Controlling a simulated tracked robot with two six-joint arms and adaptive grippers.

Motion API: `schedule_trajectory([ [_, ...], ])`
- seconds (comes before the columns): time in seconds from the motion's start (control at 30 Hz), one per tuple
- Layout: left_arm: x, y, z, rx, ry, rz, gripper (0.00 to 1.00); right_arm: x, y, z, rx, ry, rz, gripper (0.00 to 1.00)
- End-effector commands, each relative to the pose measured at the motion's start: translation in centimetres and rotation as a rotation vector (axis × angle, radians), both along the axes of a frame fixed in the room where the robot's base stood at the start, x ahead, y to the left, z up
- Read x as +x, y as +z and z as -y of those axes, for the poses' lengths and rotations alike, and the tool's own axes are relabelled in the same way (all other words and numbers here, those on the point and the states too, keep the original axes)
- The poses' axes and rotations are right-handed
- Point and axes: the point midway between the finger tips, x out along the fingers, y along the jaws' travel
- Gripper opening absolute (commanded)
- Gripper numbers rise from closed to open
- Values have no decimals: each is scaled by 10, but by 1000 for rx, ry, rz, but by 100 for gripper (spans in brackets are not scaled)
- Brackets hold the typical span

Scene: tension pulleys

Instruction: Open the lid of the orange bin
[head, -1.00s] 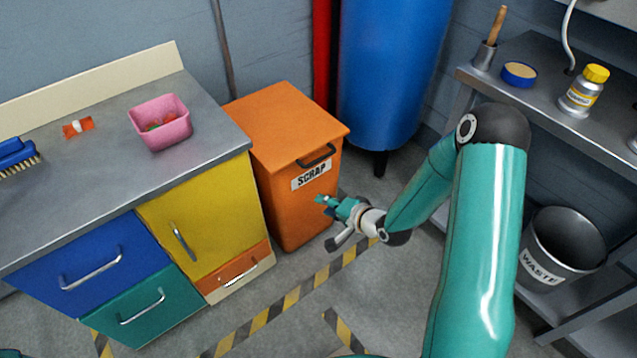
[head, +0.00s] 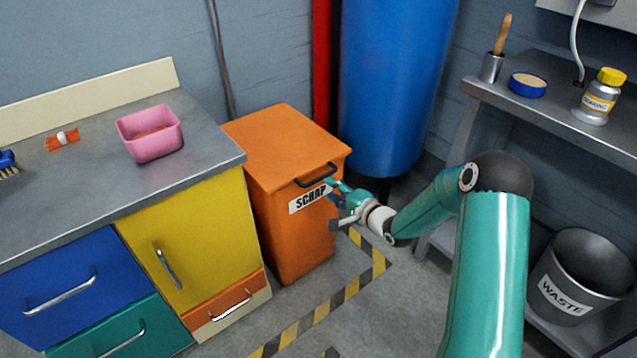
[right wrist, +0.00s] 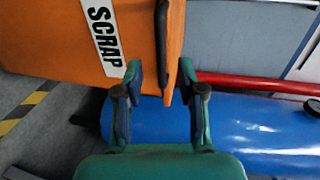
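The orange bin (head: 290,225) stands on the floor beside the workbench, with a white SCRAP label on its front. Its lid (head: 280,140) is closed, and a black handle (head: 316,177) sits at the lid's front edge. My right gripper (head: 331,187) is at the right end of the handle. In the right wrist view my right gripper (right wrist: 161,76) has its fingers apart, with the black handle (right wrist: 162,40) lined up between them. I cannot tell whether either finger touches it. My left gripper is not in view.
A blue tank (head: 392,80) and a red pipe (head: 321,60) stand behind the bin. The workbench (head: 205,130) with a pink tub (head: 150,146) is close on the left. A shelf with a waste bucket (head: 575,275) is on the right. Striped floor lies in front.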

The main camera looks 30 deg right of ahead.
Motion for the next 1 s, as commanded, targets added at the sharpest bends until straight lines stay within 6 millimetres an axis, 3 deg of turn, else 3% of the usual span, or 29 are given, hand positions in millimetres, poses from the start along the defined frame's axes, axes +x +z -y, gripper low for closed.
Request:
schedule_trajectory([
  [0.1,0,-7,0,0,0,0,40,26,-7,-3,-2,1,3,39],
  [0.3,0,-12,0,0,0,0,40,57,-13,-5,-1,0,2,39],
  [0.5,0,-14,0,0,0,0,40,71,-15,-5,0,-1,1,39],
  [0.8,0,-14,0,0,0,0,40,73,-16,-5,0,-2,-1,39],
  [1.0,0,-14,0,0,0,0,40,72,-16,-5,0,-2,0,8],
])
